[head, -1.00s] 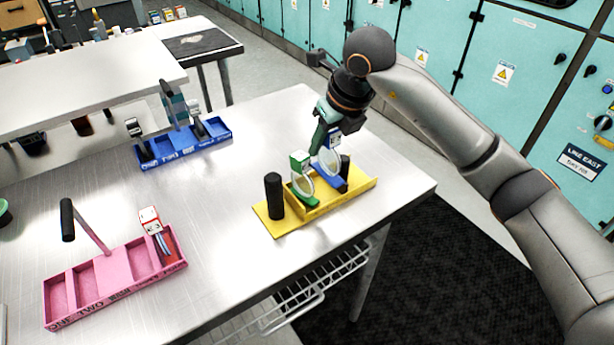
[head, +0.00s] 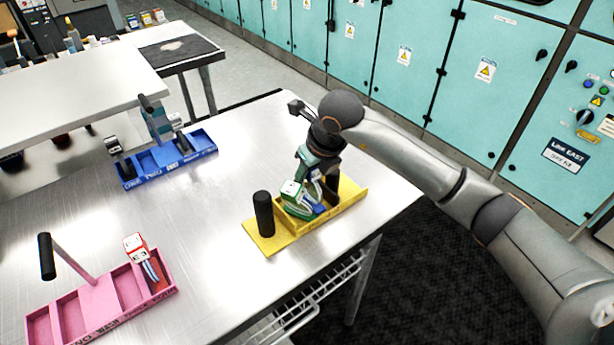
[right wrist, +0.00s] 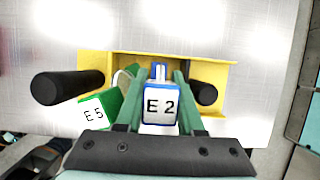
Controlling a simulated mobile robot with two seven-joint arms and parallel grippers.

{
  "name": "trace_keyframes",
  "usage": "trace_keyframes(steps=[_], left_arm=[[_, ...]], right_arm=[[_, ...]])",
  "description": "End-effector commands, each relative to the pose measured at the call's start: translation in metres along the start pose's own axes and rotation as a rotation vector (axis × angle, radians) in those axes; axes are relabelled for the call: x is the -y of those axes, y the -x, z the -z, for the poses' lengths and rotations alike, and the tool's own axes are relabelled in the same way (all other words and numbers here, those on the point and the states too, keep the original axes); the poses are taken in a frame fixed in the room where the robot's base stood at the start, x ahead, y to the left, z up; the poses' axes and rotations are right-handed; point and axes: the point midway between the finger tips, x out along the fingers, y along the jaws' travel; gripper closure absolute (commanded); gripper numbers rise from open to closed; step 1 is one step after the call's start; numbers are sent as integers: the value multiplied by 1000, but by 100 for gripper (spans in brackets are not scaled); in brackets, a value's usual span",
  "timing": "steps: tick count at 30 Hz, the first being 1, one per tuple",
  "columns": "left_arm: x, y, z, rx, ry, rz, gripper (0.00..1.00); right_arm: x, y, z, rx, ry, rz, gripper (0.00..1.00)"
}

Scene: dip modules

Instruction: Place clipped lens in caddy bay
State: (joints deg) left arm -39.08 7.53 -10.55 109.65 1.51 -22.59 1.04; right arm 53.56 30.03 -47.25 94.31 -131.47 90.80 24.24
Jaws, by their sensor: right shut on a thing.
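The yellow caddy (head: 350,197) stands on the steel table, with a black post at each end. My right gripper (head: 316,178) is over its right half, shut on a blue-and-white piece labelled E 2 (right wrist: 160,103). The blue part (head: 318,207) of that piece is low at the caddy; whether it touches the bay floor is hidden. A green piece labelled E 5 (right wrist: 93,115) is in the caddy close to its left, turned at an angle; it also shows in the head view (head: 296,203). My left gripper is not in view.
The left black post (head: 263,214) and the right black post (right wrist: 203,92) flank the held piece. A pink caddy (head: 92,305) with a red-and-white piece (head: 137,247) is at front left. A blue caddy (head: 168,160) is at back left. Bare table lies between them.

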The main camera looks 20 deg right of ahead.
Motion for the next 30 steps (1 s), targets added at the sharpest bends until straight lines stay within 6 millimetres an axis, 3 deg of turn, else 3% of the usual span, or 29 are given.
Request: trace_keyframes(steps=[3, 8, 9, 12, 23, 30], left_arm=[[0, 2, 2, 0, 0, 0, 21], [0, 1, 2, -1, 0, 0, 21], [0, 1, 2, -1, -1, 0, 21], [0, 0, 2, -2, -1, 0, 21], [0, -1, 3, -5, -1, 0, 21], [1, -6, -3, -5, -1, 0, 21]], right_arm=[[-1, -12, 6, -4, 0, -1, 100], [-1, -14, 8, -8, 2, 0, 100], [-1, -15, 8, -11, 2, 0, 60], [-1, -14, 8, -9, 2, 0, 51], [0, -6, 4, 1, 1, 0, 51], [1, 37, 4, 7, 3, 3, 51]])
